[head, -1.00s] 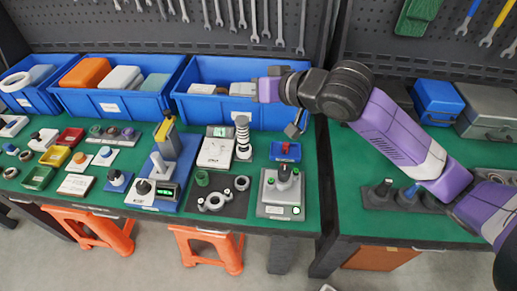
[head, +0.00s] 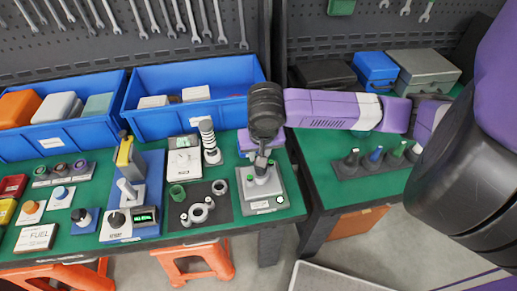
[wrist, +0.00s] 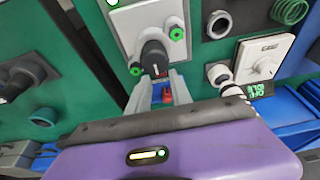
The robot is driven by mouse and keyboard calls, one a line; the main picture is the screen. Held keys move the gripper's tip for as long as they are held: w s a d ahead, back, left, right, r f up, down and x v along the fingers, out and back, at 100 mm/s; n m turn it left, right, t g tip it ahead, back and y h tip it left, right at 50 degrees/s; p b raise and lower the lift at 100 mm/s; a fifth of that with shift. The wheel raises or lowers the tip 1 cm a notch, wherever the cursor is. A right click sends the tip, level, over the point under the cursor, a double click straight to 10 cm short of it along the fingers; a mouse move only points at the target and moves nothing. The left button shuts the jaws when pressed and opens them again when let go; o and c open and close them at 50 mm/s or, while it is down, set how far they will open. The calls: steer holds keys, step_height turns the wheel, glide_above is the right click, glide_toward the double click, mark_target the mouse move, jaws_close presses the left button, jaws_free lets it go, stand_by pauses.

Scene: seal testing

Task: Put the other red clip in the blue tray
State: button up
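In the head view my gripper (head: 261,168) points down over the grey test device (head: 268,203), close to its black knob. In the wrist view the two grey fingers (wrist: 161,76) stand apart beside the black knob (wrist: 155,55), and the gripper looks open. A small red patch shows low on the knob, between the fingertips; I cannot tell if it is a clip. A red clip (wrist: 167,96) shows further back between the fingers; it seems to lie beyond them rather than in their grip. The small blue tray behind the device is mostly hidden by my gripper.
Large blue bins (head: 190,118) stand along the back. A dark mat with rings (head: 199,207) and a white dial box (head: 184,160) lie left of the device. A rack of coloured pegs (head: 374,164) stands on the right table, past the gap.

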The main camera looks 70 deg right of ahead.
steer(key=shift+x, duration=2.2)
steer(key=c, duration=0.5)
jaws_close()
